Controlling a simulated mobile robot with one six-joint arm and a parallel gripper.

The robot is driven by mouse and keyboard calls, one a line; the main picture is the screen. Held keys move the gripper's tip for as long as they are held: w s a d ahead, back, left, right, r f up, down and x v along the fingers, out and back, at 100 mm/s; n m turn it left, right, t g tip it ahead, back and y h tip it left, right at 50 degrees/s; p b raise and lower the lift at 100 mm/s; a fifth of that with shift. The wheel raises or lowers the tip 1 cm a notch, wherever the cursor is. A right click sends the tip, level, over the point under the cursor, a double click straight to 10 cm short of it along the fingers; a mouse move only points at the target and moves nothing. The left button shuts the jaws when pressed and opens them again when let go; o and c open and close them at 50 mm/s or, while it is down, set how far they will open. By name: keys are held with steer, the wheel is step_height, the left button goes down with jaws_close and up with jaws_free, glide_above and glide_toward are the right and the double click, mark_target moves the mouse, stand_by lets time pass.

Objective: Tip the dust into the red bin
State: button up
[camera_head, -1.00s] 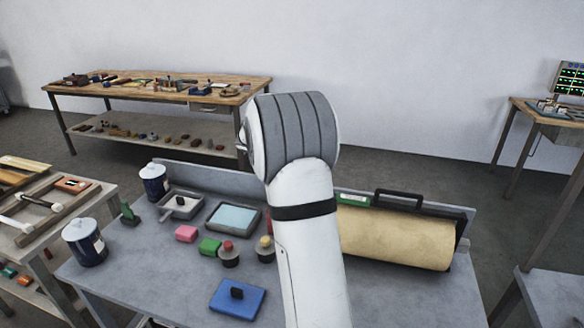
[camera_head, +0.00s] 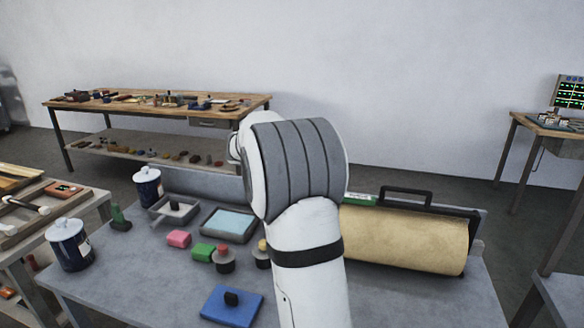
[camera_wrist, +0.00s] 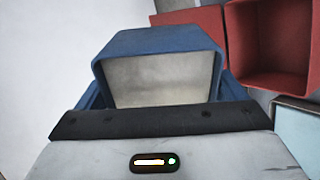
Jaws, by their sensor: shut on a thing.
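In the wrist view, a blue dustpan-like scoop (camera_wrist: 150,42) with a pale grey-beige inside stands in front of my gripper (camera_wrist: 156,119). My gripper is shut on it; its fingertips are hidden. I cannot tell whether dust lies in the scoop. The red bin (camera_wrist: 231,48) is at the upper right of the wrist view, to the right of the scoop, with its open hollow showing. Another red surface (camera_wrist: 188,28) shows beside it, partly behind the scoop. In the head view, my arm hides the gripper, scoop and bin.
A grey bench (camera_head: 150,285) holds paint cans (camera_head: 70,247), a light-blue tray (camera_head: 229,222), coloured blocks (camera_head: 178,239), a blue pad (camera_head: 231,304) and a tan paper roll (camera_head: 405,240). A wooden workbench (camera_head: 150,106) stands behind.

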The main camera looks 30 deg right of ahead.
steer(key=shift+a+f+t+h+b, duration=0.2)
steer(key=shift+h+b, duration=0.5)
steer(key=shift+b, duration=1.5)
steer(key=shift+d+f+t+h+b, duration=0.1)
steer(key=shift+f+t+h+b, duration=0.4)
steer(key=shift+b, duration=1.75)
steer(key=shift+a+r+t+h+b, duration=0.1)
steer(key=shift+h+b, duration=0.8)
steer(key=shift+b, duration=1.3)
steer(key=h+b, duration=0.1)
steer(key=b, duration=0.4)
steer(key=t+h+b, duration=0.1)
steer(key=b, duration=0.4)
steer(key=h+b, duration=0.1)
steer(key=b, duration=0.4)
steer(key=shift+d+f+t+h, duration=0.15)
steer(key=shift+f+t+h, duration=0.15)
steer(key=shift+f+h, duration=0.1)
steer(key=shift+r+h+b, duration=0.25)
steer(key=shift+h+b, duration=0.25)
steer(key=shift+b, duration=0.55)
